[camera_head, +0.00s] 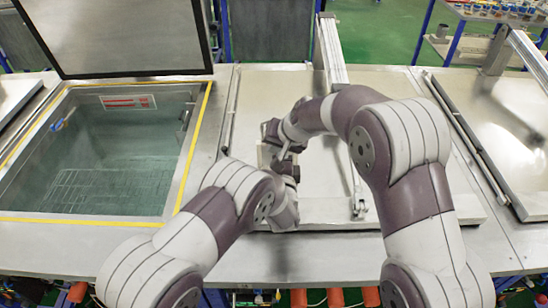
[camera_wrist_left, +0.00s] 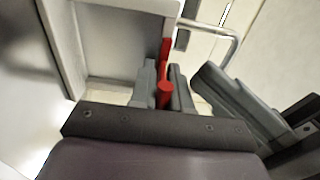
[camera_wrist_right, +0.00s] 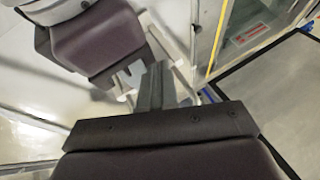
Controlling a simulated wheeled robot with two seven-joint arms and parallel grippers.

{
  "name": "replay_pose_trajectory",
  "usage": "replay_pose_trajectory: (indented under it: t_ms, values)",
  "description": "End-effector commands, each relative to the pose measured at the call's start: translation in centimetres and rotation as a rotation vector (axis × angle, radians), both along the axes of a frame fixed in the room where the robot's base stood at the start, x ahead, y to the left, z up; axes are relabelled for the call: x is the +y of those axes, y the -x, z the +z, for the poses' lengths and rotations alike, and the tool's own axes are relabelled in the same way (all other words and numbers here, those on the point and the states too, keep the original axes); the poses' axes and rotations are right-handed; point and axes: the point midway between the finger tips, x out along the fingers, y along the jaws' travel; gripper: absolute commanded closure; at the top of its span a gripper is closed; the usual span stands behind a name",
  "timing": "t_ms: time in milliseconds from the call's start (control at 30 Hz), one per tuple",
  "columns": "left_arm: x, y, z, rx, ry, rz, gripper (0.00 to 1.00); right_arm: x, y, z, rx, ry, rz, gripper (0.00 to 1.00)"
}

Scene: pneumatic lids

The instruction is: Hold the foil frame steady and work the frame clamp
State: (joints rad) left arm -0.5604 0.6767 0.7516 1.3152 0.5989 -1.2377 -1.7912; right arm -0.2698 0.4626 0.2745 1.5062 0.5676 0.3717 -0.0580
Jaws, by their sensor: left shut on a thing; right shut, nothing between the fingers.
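My left gripper (camera_wrist_left: 163,75) is shut on a red handle (camera_wrist_left: 165,93), an upright red bar with a round end. The handle is at the edge of a pale grey framed part (camera_wrist_left: 122,40), which I take for the foil frame. In the head view the pale part (camera_head: 265,155) shows only in a small piece between the grippers. A bent metal rod (camera_wrist_left: 222,32) stands beside the handle; I cannot tell whether it is the clamp. My right gripper (camera_wrist_right: 155,88) is shut and empty, close beside the left one. It shows in the head view (camera_head: 274,137), above the left gripper.
An open steel tank (camera_head: 90,150) with a yellow rim is at the left, its dark-framed lid (camera_head: 120,35) raised. A flat closed lid (camera_head: 310,205) lies under my arms, with a metal arm (camera_head: 329,50) behind. Another lid (camera_head: 505,125) is at the right.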

Motion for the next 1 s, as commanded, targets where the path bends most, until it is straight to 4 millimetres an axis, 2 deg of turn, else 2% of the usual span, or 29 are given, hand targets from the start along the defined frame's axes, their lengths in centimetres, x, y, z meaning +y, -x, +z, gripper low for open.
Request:
replay_pose_trajectory:
  t_ms: [600,1000]
  values:
    - [0.00,0.00,0.00,0.000,0.000,0.000,1.00,0.00,0.00,-0.02,0.000,0.000,0.000,1.00]
    - [0.00,0.00,0.01,0.000,0.000,0.000,1.00,-0.11,0.17,-0.85,0.001,0.000,0.000,1.00]
